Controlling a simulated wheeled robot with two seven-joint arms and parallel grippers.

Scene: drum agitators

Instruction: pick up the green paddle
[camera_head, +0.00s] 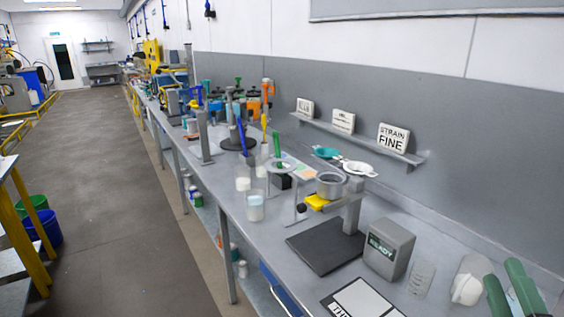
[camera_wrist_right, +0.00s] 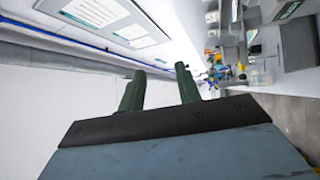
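A green upright handle (camera_head: 277,145), which looks like the green paddle, stands on a small raised stand (camera_head: 281,167) around the middle of the bench. Its lower part is hard to make out. Another green-topped tool (camera_head: 238,82) stands farther back among the coloured tools, and I cannot tell which one is meant. My right gripper (camera_head: 502,271) is at the lower right, far from both, with green fingers apart. In the right wrist view the gripper (camera_wrist_right: 160,72) is open with nothing between its fingers. My left gripper is not in view.
A blue tool (camera_head: 241,136) stands beside the green handle. Clear jars (camera_head: 255,207), a metal cup on a stand (camera_head: 331,184), and a grey READY box (camera_head: 388,249) stand nearer. A wall shelf (camera_head: 357,141) carries signs, one reading STRAIN FINE. The floor aisle at left is open.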

